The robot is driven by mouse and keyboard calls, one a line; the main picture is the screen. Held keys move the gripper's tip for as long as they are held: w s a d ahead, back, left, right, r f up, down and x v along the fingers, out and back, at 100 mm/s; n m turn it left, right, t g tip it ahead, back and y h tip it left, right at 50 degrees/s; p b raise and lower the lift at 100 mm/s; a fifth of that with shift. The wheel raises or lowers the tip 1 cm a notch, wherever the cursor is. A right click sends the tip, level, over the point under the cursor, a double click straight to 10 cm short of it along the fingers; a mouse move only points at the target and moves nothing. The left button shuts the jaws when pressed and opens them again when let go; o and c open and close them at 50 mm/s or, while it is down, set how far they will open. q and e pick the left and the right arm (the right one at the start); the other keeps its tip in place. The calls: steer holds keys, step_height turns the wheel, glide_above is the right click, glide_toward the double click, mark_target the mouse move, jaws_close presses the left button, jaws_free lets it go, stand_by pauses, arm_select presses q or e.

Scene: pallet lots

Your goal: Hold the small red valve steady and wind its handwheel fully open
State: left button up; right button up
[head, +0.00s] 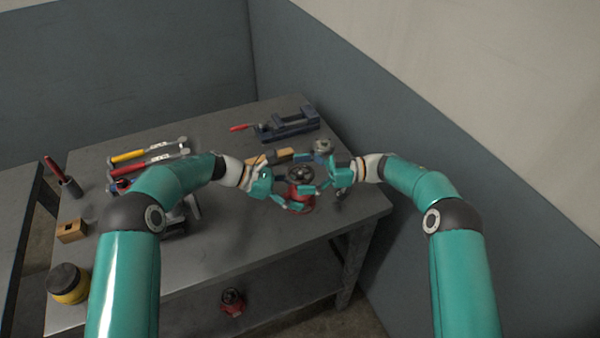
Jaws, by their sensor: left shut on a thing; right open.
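The small red valve (301,190) stands on the grey table near its right end, with a dark handwheel (301,173) on top. My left gripper (289,203) comes in from the left, low at the valve, and is shut on its red body. My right gripper (322,184) comes in from the right beside the handwheel and is open. Its fingers partly cover the valve's right side. I cannot tell whether they touch the wheel. The fingers of both grippers hide parts of the red body.
The table (270,231) has bare room in front of the valve. A blue vise (289,123) and a grey round part (323,146) lie behind. Yellow and red tools (150,155) and a yellow jar (69,284) are left. Another red valve (232,301) sits on the lower shelf. A wall stands right.

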steer(key=d, duration=0.7)
steer(key=shift+w+d, duration=0.25)
steer(key=shift+f, duration=0.1)
arm_select(q)
steer(key=o, duration=0.9)
steer(key=shift+o, duration=0.2)
steer(key=shift+a, duration=0.1)
